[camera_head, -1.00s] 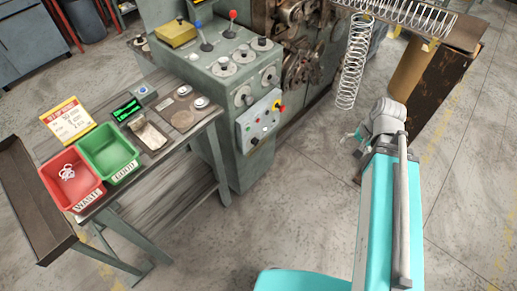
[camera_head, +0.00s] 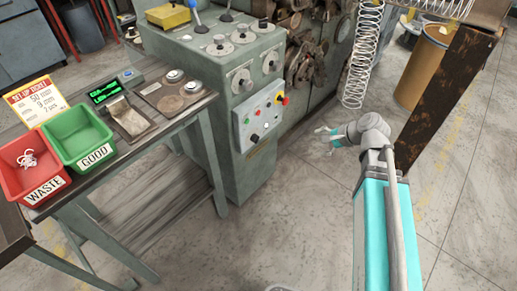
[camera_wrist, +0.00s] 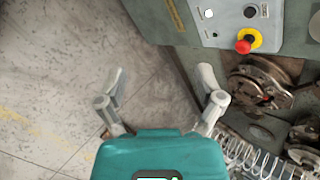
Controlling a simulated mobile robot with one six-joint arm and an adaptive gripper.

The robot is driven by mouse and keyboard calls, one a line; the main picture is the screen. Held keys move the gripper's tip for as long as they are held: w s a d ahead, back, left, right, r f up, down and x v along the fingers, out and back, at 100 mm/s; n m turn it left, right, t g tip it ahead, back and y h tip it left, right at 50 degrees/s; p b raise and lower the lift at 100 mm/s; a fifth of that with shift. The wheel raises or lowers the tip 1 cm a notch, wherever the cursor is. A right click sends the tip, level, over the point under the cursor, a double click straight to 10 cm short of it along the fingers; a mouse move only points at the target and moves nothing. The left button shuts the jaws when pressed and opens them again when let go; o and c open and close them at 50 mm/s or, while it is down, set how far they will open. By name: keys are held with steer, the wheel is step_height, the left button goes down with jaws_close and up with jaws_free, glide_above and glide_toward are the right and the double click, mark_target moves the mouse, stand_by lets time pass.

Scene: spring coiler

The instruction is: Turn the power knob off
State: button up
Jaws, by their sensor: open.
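A light grey control panel (camera_head: 247,131) is on the front of the green-grey machine, with small buttons, black knobs and a red button. A black knob (camera_head: 255,138) sits low on the panel; I cannot read which control is the power knob. In the wrist view, part of the panel (camera_wrist: 228,22) shows at the top right, with a black knob (camera_wrist: 250,11) and a red button on a yellow ring (camera_wrist: 244,46). My gripper (camera_head: 326,139) is to the right of the panel, apart from it. In the wrist view my gripper (camera_wrist: 161,72) is open and empty, over floor and the machine's edge.
Rusty machine wheels (camera_head: 305,60) and a hanging wire spring (camera_head: 359,75) are beyond my arm. A rusty post (camera_head: 447,95) stands at right. The table with red bin (camera_head: 38,192) and green bin (camera_head: 78,163) is at left. The floor before the machine is clear.

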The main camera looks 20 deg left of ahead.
steer(key=w+a+f+m+t+y+b, duration=0.1)
steer(key=w+a+f+m+y+b, duration=0.25)
steer(key=a+f+m+b, duration=0.6)
steer(key=m+t+y+b, duration=0.3)
steer(key=m+y+b, duration=0.2)
steer(key=b, duration=1.6)
glide_toward(258, 140)
steer(key=v, duration=0.3)
steer(key=shift+w+d+f, duration=0.15)
steer(key=shift+w+d, duration=0.1)
steer(key=shift+w, duration=0.05)
steer(key=x, duration=1.3)
steer(key=shift+a, duration=0.4)
steer(key=shift+s, duration=0.1)
steer(key=c, duration=1.1)
steer(key=shift+d, duration=0.15)
steer(key=shift+c, duration=0.2)
